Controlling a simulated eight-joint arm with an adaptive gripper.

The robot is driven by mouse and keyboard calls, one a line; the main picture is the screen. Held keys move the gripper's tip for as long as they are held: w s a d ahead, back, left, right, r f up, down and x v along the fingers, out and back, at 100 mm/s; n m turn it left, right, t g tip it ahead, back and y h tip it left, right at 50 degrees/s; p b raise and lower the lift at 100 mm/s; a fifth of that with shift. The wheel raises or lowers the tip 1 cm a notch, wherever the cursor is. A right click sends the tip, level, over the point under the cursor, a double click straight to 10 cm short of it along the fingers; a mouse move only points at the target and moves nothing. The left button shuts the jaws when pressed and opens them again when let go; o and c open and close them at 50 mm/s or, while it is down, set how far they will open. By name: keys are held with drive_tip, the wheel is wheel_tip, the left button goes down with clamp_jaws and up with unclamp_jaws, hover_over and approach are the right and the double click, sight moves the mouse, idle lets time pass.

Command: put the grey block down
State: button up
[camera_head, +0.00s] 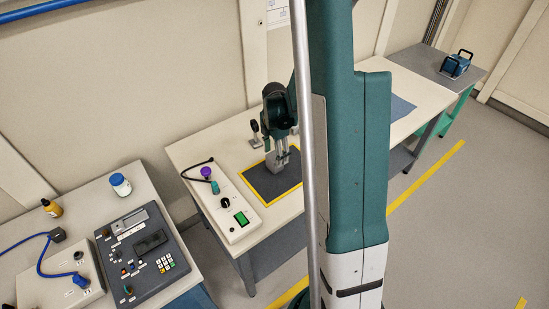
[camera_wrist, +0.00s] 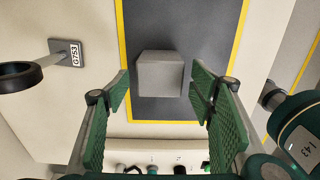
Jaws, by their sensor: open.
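The grey block (camera_wrist: 160,74) sits on a dark mat with a yellow border (camera_wrist: 210,22), seen in the wrist view. My gripper (camera_wrist: 160,92) is open, with a green-padded finger on each side of the block and a visible gap on both sides. In the head view my gripper (camera_head: 280,154) points down over the mat (camera_head: 262,186). The block (camera_head: 275,164) shows there only partly, below the fingers. How far the fingertips reach down beside it is hard to tell.
A white control box (camera_head: 228,208) with a purple knob and green display stands left of the mat. A ring on a stand (camera_head: 255,132) is behind it. A grey console (camera_head: 142,252) and a white jar (camera_head: 120,184) are on the left table. A blue mat (camera_head: 400,107) lies further right.

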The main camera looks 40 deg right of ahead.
sight(274, 157)
wheel_tip(274, 157, up, 9)
drive_tip(key=shift+p, duration=0.3)
idle(0.6)
drive_tip(key=s+a+r+m+t, duration=0.1)
drive_tip(key=s+a+r+m, duration=0.25)
drive_tip(key=a+r, duration=0.35)
drive_tip(key=s+a+r+m+t, duration=0.2)
drive_tip(key=a+r+m, duration=0.2)
drive_tip(key=a+r, duration=0.35)
drive_tip(key=s+a+r+m+t, duration=0.2)
drive_tip(key=s+a+r+m, duration=0.1)
drive_tip(key=s+a+m, duration=0.2)
drive_tip(key=s+a+r+m+t, duration=0.2)
drive_tip(key=s+a+r+m, duration=0.2)
drive_tip(key=s+a, duration=0.4)
drive_tip(key=shift+s+a+m, duration=0.2)
drive_tip(key=shift+s+m, duration=0.4)
drive_tip(key=shift+m, duration=0.15)
drive_tip(key=shift+f, duration=0.1)
